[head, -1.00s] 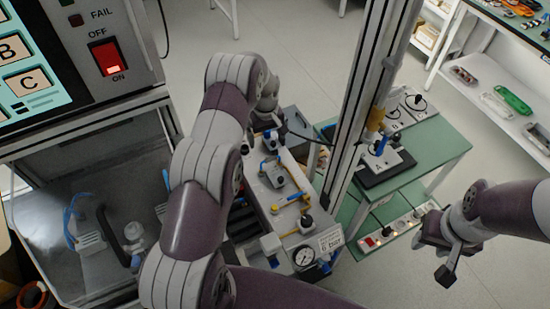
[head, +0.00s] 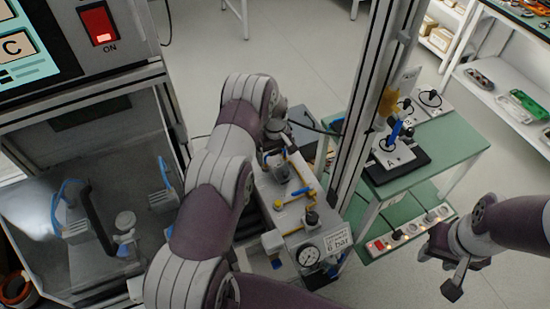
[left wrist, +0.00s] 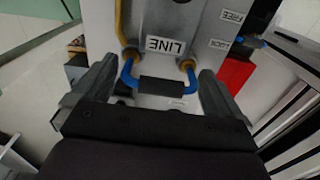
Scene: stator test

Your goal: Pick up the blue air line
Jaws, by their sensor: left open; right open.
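The blue air line (left wrist: 128,75) shows in the left wrist view as a short blue loop between two brass fittings, below a LINE label that reads upside down. A dark sleeve (left wrist: 161,91) covers its middle. My left gripper (left wrist: 158,72) is open, with one finger on each side of the loop, and nothing is gripped. Whether the fingers touch the loop I cannot tell. In the head view my left gripper (head: 268,158) is over the far end of the grey bench unit, partly hidden. My right gripper (head: 453,270) is open and empty at the right, above the floor.
The grey unit (head: 285,215) carries yellow pipes and a pressure gauge (head: 308,255). An upright metal post (head: 365,110) stands right of it, before a green table (head: 440,155). A power strip (head: 410,230) lies on its lower shelf. A clear-walled cabinet (head: 75,260) stands left.

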